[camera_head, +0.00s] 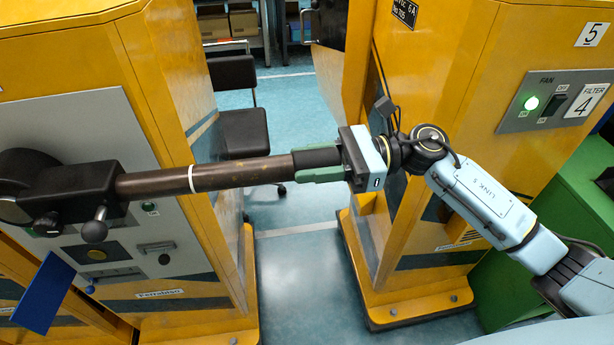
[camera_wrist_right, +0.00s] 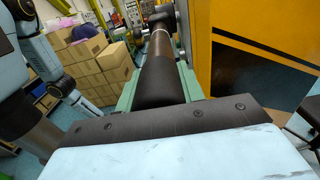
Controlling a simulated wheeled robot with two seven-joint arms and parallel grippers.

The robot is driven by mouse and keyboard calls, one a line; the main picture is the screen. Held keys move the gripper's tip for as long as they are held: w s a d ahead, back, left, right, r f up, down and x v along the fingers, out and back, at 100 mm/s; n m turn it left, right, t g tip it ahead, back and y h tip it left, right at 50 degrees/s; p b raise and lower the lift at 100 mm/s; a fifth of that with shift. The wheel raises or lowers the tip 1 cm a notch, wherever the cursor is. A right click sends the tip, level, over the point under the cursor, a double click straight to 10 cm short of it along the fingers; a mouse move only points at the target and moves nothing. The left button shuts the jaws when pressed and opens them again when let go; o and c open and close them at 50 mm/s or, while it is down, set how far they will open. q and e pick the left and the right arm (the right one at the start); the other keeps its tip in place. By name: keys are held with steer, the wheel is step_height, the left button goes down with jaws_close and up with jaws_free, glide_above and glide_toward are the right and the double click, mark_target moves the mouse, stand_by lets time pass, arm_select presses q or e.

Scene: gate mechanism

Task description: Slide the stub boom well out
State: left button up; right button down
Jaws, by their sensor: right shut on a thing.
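The stub boom (camera_head: 235,174) is a brown rod with a white ring and a black grip at its right end. It stretches roughly level from a black clamp housing (camera_head: 75,192) on the left yellow cabinet across the gap. My right gripper (camera_head: 308,163) has its green fingers shut around the black grip. In the right wrist view the boom (camera_wrist_right: 157,68) runs away from my right gripper (camera_wrist_right: 158,90), between the green fingers, to the dark housing. The white ring lies well out from the housing. My left gripper is not in view.
The left yellow cabinet (camera_head: 170,60) and right yellow cabinet (camera_head: 450,75) flank a narrow gap of blue floor. A black chair (camera_head: 242,130) stands behind the boom. A blue plate (camera_head: 43,293) hangs at lower left. Cardboard boxes (camera_wrist_right: 95,65) are stacked beyond.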

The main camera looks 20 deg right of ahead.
steer(key=shift+d, duration=0.45)
steer(key=c, duration=1.3)
jaws_free()
steer(key=o, duration=0.4)
steer(key=shift+s+d, duration=0.1)
steer(key=shift+d, duration=0.15)
steer(key=shift+a, duration=0.15)
steer(key=d+b, duration=0.1)
steer(key=d, duration=0.3)
steer(key=s+d+b, duration=0.1)
steer(key=d+b, duration=0.1)
steer(key=d, duration=0.3)
steer(key=d+b, duration=0.1)
steer(key=d, duration=0.3)
steer(key=shift+s+d, duration=0.2)
steer(key=shift+s, duration=0.2)
